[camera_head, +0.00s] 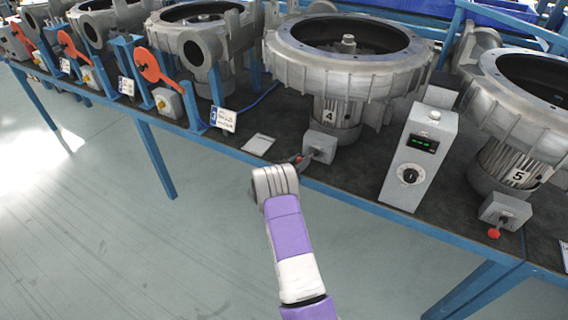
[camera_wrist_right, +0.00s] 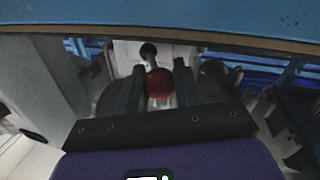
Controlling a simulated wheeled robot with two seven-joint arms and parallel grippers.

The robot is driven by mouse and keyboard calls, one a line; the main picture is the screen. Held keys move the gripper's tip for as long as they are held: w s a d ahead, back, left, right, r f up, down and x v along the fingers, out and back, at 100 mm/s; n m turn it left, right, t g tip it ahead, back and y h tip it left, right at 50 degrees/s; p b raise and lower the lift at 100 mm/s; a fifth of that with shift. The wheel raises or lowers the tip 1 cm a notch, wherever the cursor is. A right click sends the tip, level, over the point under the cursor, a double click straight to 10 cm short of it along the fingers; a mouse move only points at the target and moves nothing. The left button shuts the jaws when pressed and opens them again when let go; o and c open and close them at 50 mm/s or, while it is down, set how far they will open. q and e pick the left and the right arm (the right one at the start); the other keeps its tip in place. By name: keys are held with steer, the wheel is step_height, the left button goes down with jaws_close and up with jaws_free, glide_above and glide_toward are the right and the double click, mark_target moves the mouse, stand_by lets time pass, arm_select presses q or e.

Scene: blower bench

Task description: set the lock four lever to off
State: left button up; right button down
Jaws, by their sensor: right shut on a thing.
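The lock four switch box (camera_head: 319,147) is a small grey box on the bench's front edge, below the blower marked 4 (camera_head: 338,112). Its lever has a dark stem and a red ball knob (camera_wrist_right: 159,83), seen in the right wrist view between my fingers. My right gripper (camera_head: 303,160) is shut on this knob, just left of the box in the head view, and hides most of the lever there. The right gripper also shows in the wrist view (camera_wrist_right: 158,90), one dark finger on each side of the knob. My left gripper is not in view.
A grey control box (camera_head: 408,160) with a dial and green display stands right of the lock. Blower 5's switch box (camera_head: 505,211) has its red-knobbed lever hanging down. A white card (camera_head: 258,144) lies left. Red handles (camera_head: 147,66) stand further left. The floor in front is clear.

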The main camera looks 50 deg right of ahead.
steer(key=shift+d+g, duration=0.1)
steer(key=shift+g, duration=0.2)
steer(key=c, duration=0.8)
jaws_free()
steer(key=a, duration=0.2)
steer(key=a+p, duration=0.1)
steer(key=a, duration=0.4)
steer(key=shift+w+a+p, duration=0.3)
steer(key=shift+w+p, duration=0.05)
steer(key=shift+p, duration=0.05)
